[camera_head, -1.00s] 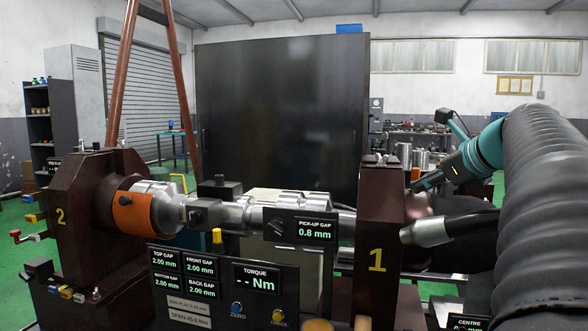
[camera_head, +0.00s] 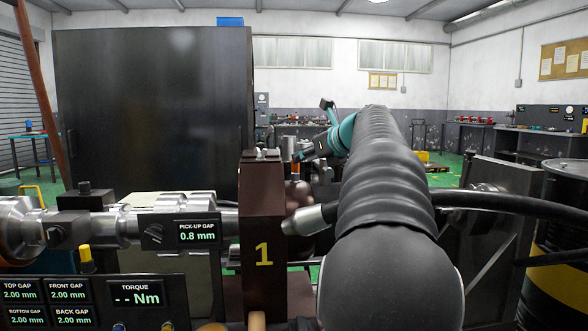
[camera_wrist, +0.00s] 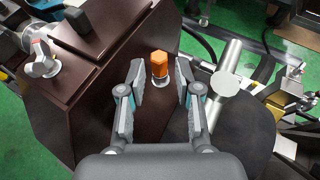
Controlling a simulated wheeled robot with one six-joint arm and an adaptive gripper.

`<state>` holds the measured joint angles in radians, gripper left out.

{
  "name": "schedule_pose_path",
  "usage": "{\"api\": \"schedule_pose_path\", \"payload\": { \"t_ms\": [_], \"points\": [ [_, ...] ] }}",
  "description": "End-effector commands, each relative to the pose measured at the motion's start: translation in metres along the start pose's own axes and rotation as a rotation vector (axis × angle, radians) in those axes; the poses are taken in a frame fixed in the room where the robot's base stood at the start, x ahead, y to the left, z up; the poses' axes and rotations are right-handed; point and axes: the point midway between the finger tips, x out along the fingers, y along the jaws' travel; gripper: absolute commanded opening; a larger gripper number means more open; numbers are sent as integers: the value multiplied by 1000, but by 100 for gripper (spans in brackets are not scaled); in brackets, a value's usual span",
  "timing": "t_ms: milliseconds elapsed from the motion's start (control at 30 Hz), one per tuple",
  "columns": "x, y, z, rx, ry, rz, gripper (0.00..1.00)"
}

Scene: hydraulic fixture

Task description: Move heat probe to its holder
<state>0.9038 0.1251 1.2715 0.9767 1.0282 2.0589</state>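An orange, faceted piece with a pale ring below it (camera_wrist: 159,65) stands at the edge of the dark red-brown block in the wrist view. It may be the heat probe, but I cannot be sure. My gripper (camera_wrist: 158,85) is open, its two fingers on either side of the orange piece, with gaps to both. In the head view my gripper (camera_head: 306,154) is small and reaches behind block 1 (camera_head: 262,220), near a small orange spot. I cannot make out the holder in either view.
A silver cylinder fitting (camera_wrist: 227,80) and dark hoses lie right of the gripper. A metal-tipped hose (camera_head: 305,219) is beside block 1. The shaft rig and gap display (camera_head: 196,232) stand at left. A black-and-yellow drum (camera_head: 560,245) is at right.

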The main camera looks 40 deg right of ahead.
Motion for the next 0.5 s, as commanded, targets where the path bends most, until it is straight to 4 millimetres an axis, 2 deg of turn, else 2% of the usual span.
{"api": "schedule_pose_path", "payload": {
  "t_ms": [167, 400, 500],
  "points": [
    [14, 2, -2, -1, 1, 4, 33],
    [47, 2, -4, -1, 1, 5, 33],
    [52, 1, -4, 0, 0, 3, 33]
  ]
}}
